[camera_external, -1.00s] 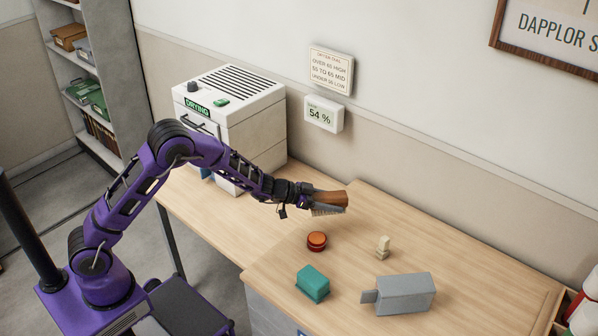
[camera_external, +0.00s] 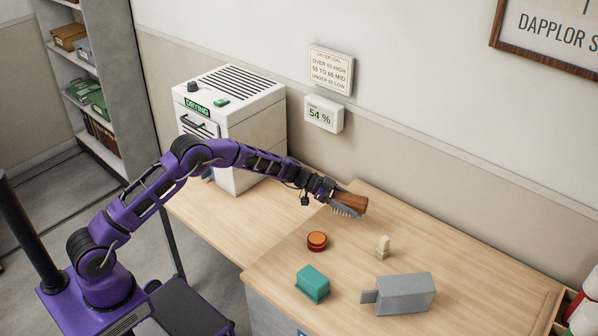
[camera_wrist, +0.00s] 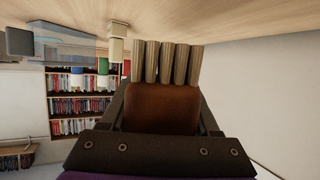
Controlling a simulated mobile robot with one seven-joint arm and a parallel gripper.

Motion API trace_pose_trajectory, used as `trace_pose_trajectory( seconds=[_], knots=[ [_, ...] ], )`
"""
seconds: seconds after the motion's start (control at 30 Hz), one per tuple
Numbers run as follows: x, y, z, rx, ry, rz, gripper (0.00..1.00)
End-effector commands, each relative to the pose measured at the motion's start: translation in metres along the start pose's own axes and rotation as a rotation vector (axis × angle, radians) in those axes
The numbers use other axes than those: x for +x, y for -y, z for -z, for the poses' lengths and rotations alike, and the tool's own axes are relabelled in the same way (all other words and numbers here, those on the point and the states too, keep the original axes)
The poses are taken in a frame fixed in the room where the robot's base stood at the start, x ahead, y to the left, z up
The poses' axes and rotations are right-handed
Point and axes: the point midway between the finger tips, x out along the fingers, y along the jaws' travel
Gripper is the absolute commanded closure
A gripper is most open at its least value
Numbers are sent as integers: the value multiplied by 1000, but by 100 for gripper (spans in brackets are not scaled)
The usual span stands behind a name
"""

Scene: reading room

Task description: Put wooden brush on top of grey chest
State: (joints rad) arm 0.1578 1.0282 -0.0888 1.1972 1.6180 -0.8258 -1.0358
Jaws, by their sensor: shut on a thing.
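The wooden brush (camera_external: 354,203) has a brown body and pale bristles that point downward in the external view. My gripper (camera_external: 338,198) is shut on its body and holds it in the air above the worktop. In the wrist view the brown brush body (camera_wrist: 165,105) fills the space between the fingers, with thick bristle tufts beyond it. The grey chest (camera_external: 268,314) shows its grey side at the bottom; its top is a wide wooden surface (camera_external: 470,268). The brush is over the back left part of this top, apart from it.
On the top stand a red-orange round thing (camera_external: 317,241), a small beige figure (camera_external: 383,246), a teal block (camera_external: 313,284) and a grey box with a tab (camera_external: 405,293). A white dryer (camera_external: 250,130) stands behind left. The top's right part is clear.

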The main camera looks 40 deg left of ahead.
Motion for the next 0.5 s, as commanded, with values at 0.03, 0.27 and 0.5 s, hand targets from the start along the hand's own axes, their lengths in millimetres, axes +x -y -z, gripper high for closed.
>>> trace_pose_trajectory(
  seconds=[0.03, 0.27, 0.5],
  knots=[
    [4, 0, -12, -3, 0, 1, 100],
    [14, 1, -34, -2, -1, 2, 100],
    [24, 1, -57, 1, -1, 3, 100]
  ],
)
